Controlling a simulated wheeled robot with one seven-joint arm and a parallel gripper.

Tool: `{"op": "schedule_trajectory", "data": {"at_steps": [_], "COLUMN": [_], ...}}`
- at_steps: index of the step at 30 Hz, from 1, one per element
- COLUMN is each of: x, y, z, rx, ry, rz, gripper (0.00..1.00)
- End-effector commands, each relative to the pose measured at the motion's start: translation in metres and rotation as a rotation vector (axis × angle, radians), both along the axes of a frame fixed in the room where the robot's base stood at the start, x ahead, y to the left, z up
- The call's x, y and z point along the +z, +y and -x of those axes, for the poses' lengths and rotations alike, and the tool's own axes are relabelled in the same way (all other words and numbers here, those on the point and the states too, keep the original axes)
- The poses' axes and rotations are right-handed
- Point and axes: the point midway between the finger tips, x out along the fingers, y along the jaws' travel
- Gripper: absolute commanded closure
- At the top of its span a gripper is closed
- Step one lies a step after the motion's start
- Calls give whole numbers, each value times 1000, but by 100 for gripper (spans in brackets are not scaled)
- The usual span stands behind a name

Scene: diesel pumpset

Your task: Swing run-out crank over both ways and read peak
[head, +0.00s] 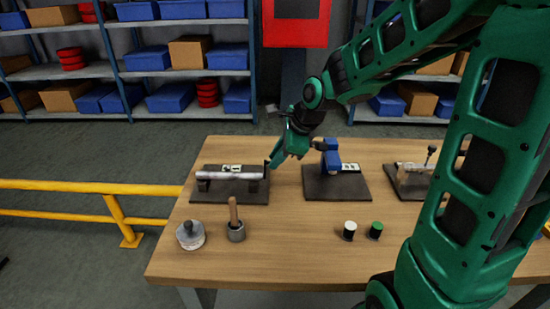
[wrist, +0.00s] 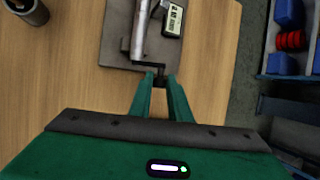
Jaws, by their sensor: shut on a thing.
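The run-out fixture is a dark base plate (head: 228,192) at the table's left, bearing a silver shaft (head: 225,176). The shaft also shows in the wrist view (wrist: 140,30). A small white gauge with a dark display (wrist: 172,20) lies beside the shaft; its reading is too small to make out. A thin black crank (wrist: 148,65) sits at the shaft's near end in the wrist view. My gripper (wrist: 160,82) is shut on the crank's dark handle, with the fingers close around it. In the head view my gripper (head: 271,163) is at the shaft's right end.
A blue device on a dark plate (head: 350,188) and another fixture (head: 410,185) stand to the right. A yellow rail (head: 90,187) is left.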

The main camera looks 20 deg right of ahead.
Motion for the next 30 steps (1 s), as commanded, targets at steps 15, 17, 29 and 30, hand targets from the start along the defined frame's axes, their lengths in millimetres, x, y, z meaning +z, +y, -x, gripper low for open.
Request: {"op": "schedule_trajectory", "data": {"at_steps": [15,17,29,30], "x": [0,0,19,25], "y": [0,0,-5,-7], "z": [0,0,9,12], "rx": [-1,-1,-2,-3], "ry": [-3,-3,-7,-6], "rz": [1,1,1,2], "gripper": [65,65,65,65]}}
